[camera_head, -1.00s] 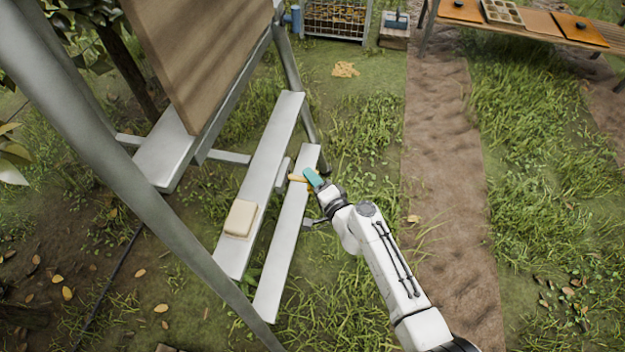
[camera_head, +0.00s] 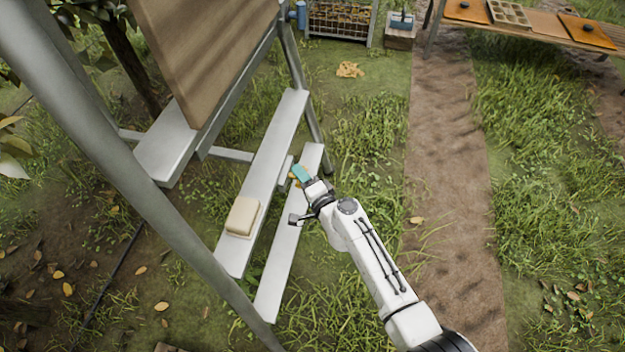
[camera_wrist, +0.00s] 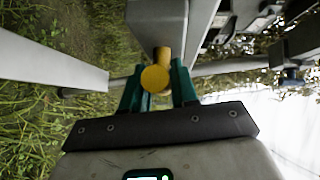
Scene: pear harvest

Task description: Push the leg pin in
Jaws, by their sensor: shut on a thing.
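The leg pin is yellow, with a round end facing the camera in the wrist view (camera_wrist: 155,78). Its shaft runs away from me to a grey metal block (camera_wrist: 157,20) on the ladder. My gripper's teal fingers (camera_wrist: 158,88) stand on both sides of the round end and are shut on it. In the head view my gripper (camera_head: 300,175) is at the lower step (camera_head: 283,255) of the grey ladder, near the gap between the two steps. Only a little of the pin shows there. I cannot tell how deep the pin sits.
A beige block (camera_head: 241,216) lies on the upper step (camera_head: 268,165). A large brown panel (camera_head: 205,50) stands at the ladder's upper part. A wire crate (camera_head: 341,22) and a wooden table (camera_head: 540,22) are at the back. Grass and a dirt path (camera_head: 450,180) lie open to the right.

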